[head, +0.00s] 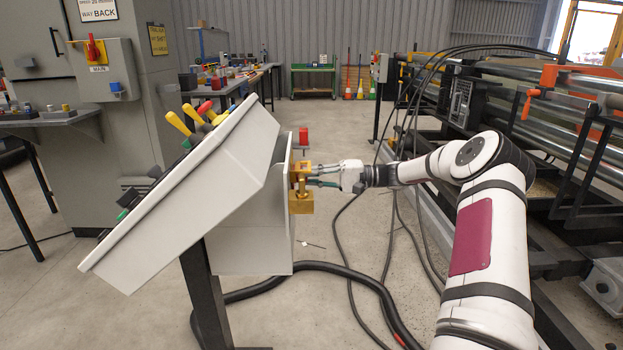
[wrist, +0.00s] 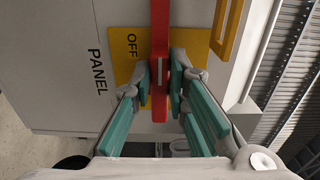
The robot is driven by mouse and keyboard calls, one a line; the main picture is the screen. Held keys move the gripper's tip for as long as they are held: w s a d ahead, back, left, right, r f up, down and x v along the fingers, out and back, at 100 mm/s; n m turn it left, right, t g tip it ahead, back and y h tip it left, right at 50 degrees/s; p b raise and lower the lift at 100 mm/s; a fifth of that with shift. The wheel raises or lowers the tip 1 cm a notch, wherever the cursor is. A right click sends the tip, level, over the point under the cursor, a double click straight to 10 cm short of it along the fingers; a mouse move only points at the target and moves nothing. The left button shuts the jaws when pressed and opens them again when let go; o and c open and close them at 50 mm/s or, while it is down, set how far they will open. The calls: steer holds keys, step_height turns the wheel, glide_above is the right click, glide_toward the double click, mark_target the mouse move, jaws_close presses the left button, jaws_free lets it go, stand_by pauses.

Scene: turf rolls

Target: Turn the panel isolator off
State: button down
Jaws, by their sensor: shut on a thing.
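The panel isolator has a red handle (wrist: 160,35) in front of a yellow plate (wrist: 127,45) marked OFF, with PANEL lettered beside it in the wrist view. The red handle runs up and down in that picture. My gripper (wrist: 164,78) has its green-padded fingers closed on both sides of the handle. In the head view my gripper (head: 310,176) reaches from the right to yellow fittings (head: 301,203) on the side of the grey console (head: 250,235). The handle's gripped part is hard to make out there, and the isolator's face is turned away.
A separate red switch (head: 92,48) marked MAIN is on the cabinet at left. Colored levers (head: 179,122) stand on the console's sloped top. A machine with rollers (head: 570,95) fills the right side. Black cables (head: 345,270) lie on the floor below my arm.

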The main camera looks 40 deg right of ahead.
steer(key=shift+f, duration=0.1)
steer(key=c, duration=1.6)
jaws_free()
steer(key=shift+o, duration=0.2)
steer(key=v, duration=1.2)
